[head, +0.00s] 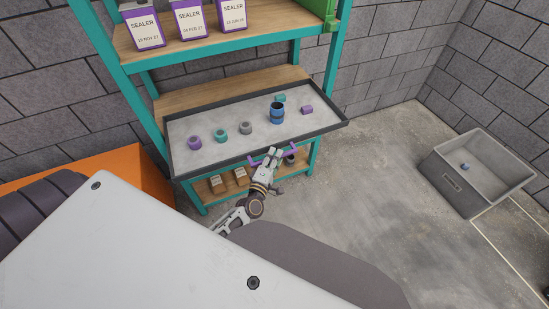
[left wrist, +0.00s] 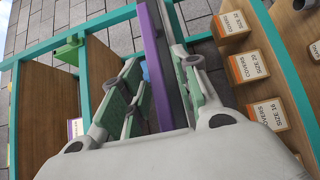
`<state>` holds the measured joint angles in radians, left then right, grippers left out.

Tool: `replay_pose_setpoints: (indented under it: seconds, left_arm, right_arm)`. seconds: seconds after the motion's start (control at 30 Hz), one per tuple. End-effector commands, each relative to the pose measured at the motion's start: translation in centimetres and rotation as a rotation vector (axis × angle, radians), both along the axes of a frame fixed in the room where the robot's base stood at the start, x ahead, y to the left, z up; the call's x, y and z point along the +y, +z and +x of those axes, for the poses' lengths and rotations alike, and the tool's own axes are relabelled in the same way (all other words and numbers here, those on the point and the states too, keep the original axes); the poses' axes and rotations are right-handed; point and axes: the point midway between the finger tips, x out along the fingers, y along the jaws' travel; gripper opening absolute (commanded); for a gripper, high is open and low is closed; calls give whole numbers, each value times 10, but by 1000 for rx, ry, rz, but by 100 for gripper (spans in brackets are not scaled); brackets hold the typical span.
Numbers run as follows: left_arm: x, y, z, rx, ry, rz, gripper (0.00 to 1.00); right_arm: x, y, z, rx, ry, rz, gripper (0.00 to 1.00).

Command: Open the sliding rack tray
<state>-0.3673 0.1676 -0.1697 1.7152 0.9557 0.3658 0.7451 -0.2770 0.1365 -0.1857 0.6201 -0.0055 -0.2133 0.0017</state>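The sliding rack tray (head: 222,157) is a shallow grey tray with a dark rim, and it stands out in front of the teal rack. A purple handle (head: 289,149) is on its front edge; it also shows in the left wrist view as a purple bar (left wrist: 155,55). My left gripper (head: 272,155) is at this handle, below the tray's front rim. My right gripper is not in view.
On the tray are several coloured rings and a blue cylinder (head: 276,114). Sealer boxes (head: 188,20) stand on the shelf above; small boxes (left wrist: 265,113) stand below. A grey crate (head: 468,190) with a small blue object is on the floor at right. Floor between is clear.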

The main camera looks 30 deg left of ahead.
Motion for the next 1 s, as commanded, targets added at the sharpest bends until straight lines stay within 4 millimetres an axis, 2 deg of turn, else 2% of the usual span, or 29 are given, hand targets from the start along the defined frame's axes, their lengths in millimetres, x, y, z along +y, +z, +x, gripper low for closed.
replay_pose_setpoints:
  seconds: [0.47,0.67,1.0]
  left_arm:
    - [0,0,-3,-1,0,0,34]
    - [-1,0,-15,0,0,0,34]
    - [-3,0,-48,1,0,0,34]
  right_arm:
    - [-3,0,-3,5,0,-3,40]
    - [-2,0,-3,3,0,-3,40]
    - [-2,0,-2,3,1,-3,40]
